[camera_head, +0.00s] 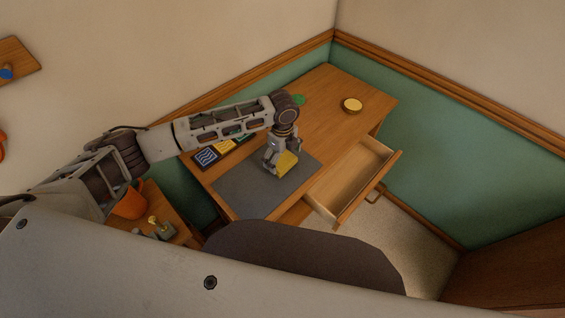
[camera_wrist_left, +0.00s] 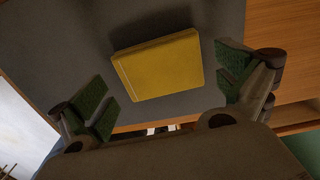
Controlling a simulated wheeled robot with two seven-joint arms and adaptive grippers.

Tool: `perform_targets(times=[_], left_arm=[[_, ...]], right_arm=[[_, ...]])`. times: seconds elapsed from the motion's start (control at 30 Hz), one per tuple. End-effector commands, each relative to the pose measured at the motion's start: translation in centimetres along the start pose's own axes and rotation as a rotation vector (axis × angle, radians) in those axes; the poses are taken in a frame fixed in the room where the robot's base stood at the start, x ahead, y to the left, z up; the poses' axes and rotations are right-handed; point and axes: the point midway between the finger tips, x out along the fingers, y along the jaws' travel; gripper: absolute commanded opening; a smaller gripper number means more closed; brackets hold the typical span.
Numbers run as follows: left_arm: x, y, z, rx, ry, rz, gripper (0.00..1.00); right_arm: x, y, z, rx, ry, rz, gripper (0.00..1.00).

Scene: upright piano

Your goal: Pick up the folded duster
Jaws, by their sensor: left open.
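The folded duster is a flat yellow block (camera_head: 287,163) lying on the grey mat (camera_head: 241,195) on the desk. My left gripper (camera_head: 274,166) is over the mat right beside the duster and covers part of its left side in the head view. In the left wrist view the duster (camera_wrist_left: 160,67) lies ahead of the gap between the green-padded fingers of my left gripper (camera_wrist_left: 165,85). The fingers are spread wide and nothing is between them. My right gripper does not show.
The wooden desk (camera_head: 330,92) has an open, empty-looking drawer (camera_head: 352,178) on its right. A round yellow-topped tin (camera_head: 352,104) stands at the back. A green item (camera_head: 299,100) and dark patterned cards (camera_head: 207,156) lie near the wall. An orange mug (camera_head: 130,205) stands on a lower surface at left.

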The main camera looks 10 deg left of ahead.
Motion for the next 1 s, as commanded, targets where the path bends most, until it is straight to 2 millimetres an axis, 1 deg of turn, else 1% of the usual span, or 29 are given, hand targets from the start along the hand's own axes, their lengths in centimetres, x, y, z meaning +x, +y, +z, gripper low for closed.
perform_targets(times=[0.03,0.17,0.6,0.63,0.8,0.9,1.0], left_arm=[[0.46,0.00,0.02,-0.001,-0.001,0.000,1.00],[1.01,-0.04,0.04,-0.001,-0.001,-0.002,1.00],[1.06,-0.02,0.03,0.000,-0.001,-0.002,1.00],[1.06,-0.02,0.03,0.000,-0.001,-0.002,0.99],[1.06,-0.01,0.04,0.000,-0.001,-0.001,0.77],[1.06,-0.01,0.04,0.000,-0.001,-0.001,0.66],[1.05,-0.01,0.04,0.000,-0.001,-0.001,0.65]], right_arm=[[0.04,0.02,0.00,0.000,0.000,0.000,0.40],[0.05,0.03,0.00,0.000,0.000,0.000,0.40],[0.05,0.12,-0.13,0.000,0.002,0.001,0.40],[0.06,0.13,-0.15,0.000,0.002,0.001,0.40],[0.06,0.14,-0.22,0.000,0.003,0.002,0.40],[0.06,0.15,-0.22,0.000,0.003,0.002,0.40],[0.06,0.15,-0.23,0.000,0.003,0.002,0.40]])
